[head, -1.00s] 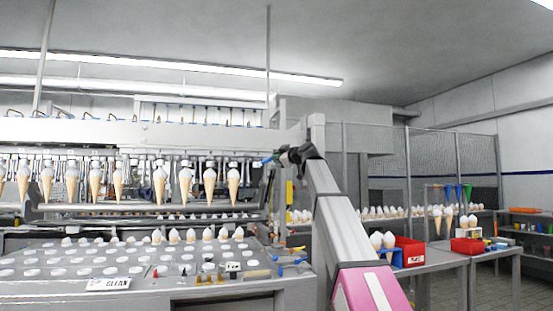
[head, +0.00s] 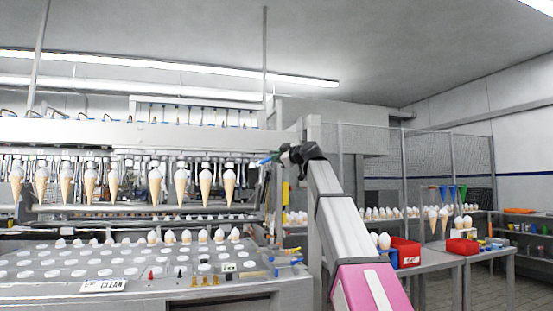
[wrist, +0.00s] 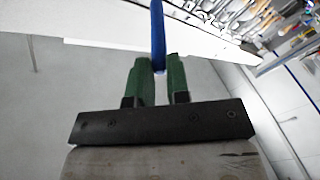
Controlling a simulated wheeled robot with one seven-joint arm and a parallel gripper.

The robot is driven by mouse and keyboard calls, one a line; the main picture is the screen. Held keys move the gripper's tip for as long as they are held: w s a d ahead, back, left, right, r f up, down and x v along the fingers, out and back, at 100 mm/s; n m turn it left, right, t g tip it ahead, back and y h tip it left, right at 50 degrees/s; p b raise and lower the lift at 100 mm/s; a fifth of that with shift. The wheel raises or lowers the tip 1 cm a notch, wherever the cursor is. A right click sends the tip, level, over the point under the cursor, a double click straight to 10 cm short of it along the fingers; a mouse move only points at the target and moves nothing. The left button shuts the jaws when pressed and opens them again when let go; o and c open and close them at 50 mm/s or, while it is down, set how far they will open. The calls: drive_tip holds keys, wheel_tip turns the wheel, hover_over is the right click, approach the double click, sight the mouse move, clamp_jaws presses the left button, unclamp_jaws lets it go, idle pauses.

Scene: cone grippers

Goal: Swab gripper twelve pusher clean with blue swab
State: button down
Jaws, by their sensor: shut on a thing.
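My gripper (wrist: 160,82) has green fingers shut on the blue swab (wrist: 157,35), which points away from the wrist. In the head view my gripper (head: 282,157) is at the right end of the cone machine, with the blue swab (head: 265,161) sticking out to the left. A row of grippers hangs from the machine beam, several holding filled cones (head: 181,187). The rightmost hanging cone (head: 229,186) is left of and below the swab tip. I cannot tell which gripper is number twelve, and its pusher cannot be made out.
A perforated plate (head: 60,273) with several cones in it lies below the hanging row, with a CLEAN label (head: 103,286) at its front. Small blue and coloured items lie at its right end. Red bins (head: 405,252) stand on a table at right. A mesh fence (head: 470,170) stands behind.

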drive_tip(key=shift+s+d, duration=0.25)
drive_tip(key=shift+s, duration=0.45)
drive_tip(key=shift+s+d, duration=0.2)
drive_tip(key=shift+s, duration=0.5)
